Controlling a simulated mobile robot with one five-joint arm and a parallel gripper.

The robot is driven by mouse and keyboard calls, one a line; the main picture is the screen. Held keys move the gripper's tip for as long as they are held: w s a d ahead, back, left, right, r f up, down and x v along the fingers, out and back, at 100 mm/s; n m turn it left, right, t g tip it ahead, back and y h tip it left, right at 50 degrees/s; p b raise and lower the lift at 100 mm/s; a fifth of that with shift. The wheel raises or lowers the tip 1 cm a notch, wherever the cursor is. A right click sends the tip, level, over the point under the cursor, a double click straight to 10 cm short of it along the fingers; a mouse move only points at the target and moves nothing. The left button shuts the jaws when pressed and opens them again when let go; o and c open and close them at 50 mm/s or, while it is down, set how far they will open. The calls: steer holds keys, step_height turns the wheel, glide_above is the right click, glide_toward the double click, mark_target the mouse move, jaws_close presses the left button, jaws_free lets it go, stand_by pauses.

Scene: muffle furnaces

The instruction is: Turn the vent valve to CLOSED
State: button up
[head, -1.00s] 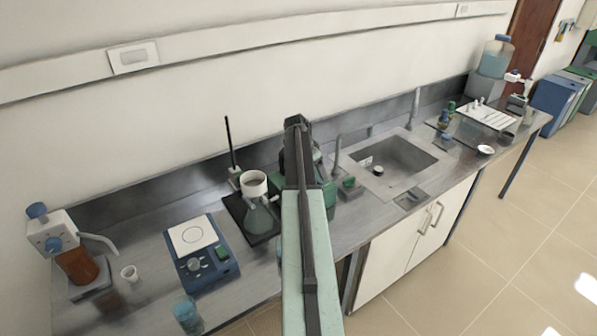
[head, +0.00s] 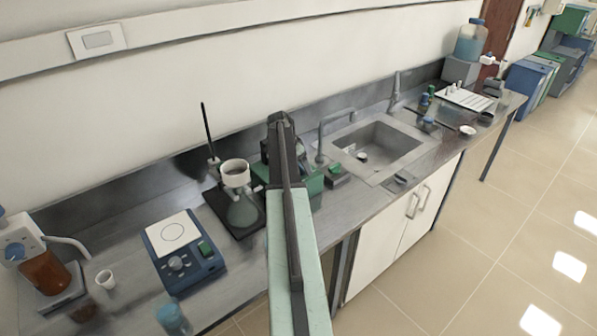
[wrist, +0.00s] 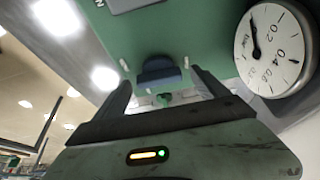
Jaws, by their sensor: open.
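A green unit (wrist: 170,35) with a round white gauge (wrist: 268,50) fills the upper wrist view. A dark blue knob-like part (wrist: 158,70), which looks like the vent valve, sticks out from its face. My gripper (wrist: 162,82) is open, with one finger on each side of this part. I cannot tell whether the fingers touch it. A small green piece shows below it, between the fingers. No valve label is readable. In the head view the green unit (head: 309,187) stands on the bench, partly hidden behind my arm; my fingers are not distinguishable there.
Left of the unit are a flask with a white funnel (head: 236,173), a blue hotplate (head: 177,262) and an amber bottle (head: 45,271). A sink (head: 383,146) with taps is to the right. A white rack (head: 466,98) stands farther along the bench.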

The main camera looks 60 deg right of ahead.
steer(key=c, duration=1.4)
steer(key=shift+n, duration=0.3)
steer(key=n, duration=0.1)
steer(key=n+t, duration=0.1)
steer(key=n, duration=0.1)
steer(key=shift+s+n+t, duration=0.2)
steer(key=shift+n+t, duration=0.1)
steer(key=n+t, duration=0.1)
steer(key=n, duration=0.3)
steer(key=shift+s+t, duration=0.1)
steer(key=shift+t, duration=0.3)
steer(key=n, duration=0.3)
steer(key=n+t+y, duration=0.1)
steer(key=n, duration=0.1)
steer(key=shift+s+d+n+t+y, duration=0.1)
steer(key=shift+d+n+t+y, duration=0.05)
steer(key=shift+n+t+y, duration=0.2)
steer(key=shift+d+n+t+y, duration=0.1)
steer(key=shift+n+t+y, duration=0.35)
steer(key=shift+n, duration=1.5)
